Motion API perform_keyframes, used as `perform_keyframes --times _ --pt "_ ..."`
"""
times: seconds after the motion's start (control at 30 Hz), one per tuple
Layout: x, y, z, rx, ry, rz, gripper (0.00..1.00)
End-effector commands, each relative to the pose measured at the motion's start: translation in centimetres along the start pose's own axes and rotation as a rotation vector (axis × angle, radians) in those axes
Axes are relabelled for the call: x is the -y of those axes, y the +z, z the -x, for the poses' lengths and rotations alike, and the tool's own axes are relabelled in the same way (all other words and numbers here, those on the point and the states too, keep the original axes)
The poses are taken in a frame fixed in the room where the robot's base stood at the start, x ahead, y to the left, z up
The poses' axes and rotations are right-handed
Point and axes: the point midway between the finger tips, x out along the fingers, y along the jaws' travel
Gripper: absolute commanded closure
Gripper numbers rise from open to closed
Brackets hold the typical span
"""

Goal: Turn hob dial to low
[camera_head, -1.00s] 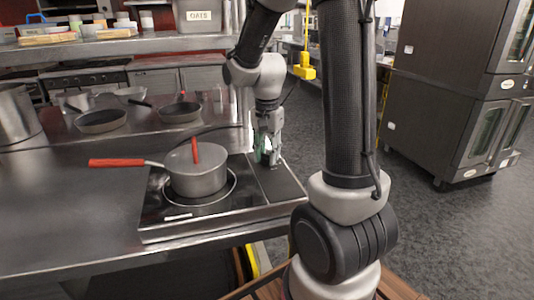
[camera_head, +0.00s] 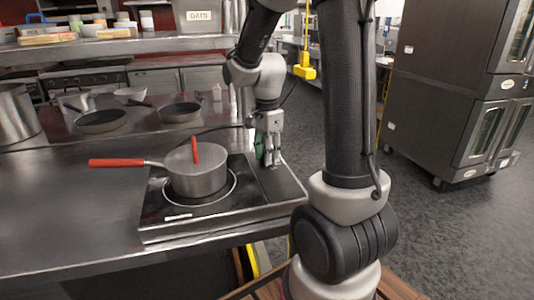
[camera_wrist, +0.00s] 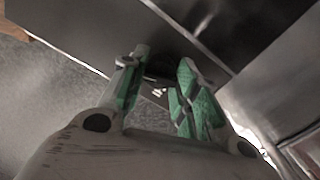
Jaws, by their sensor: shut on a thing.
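The hob (camera_head: 160,212) sits on the steel counter, with a lidded pot (camera_head: 198,180) on its glass plate. My gripper (camera_head: 270,163) points down over the right-hand panel of the hob, right of the pot. In the wrist view, the green-padded fingers of my gripper (camera_wrist: 158,92) are close around a small dark part on the hob panel (camera_wrist: 190,20), which I take for the hob dial (camera_wrist: 158,82). The fingers hide most of the dial, and its setting cannot be read.
The pot's red handle (camera_head: 120,163) reaches out to the left. Frying pans (camera_head: 100,121) stand farther back on the counter. The hob lies near the counter's front edge (camera_head: 110,271). The counter left of the hob is clear.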

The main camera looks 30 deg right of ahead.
Motion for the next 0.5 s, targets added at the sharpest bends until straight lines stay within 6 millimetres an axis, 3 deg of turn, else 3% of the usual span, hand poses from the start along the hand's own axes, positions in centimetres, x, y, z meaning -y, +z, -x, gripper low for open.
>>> perform_keyframes --times 0.3,0.33,0.43,0.5 --pt "0.1 -0.02 0.07 0.0 -0.003 -0.002 0.93" --pt "0.1 -0.02 0.07 0.0 -0.003 -0.002 0.66" --pt "0.08 -0.01 0.06 0.0 -0.002 -0.002 0.48" --pt "0.06 -0.01 0.04 0.0 -0.002 -0.001 0.46"
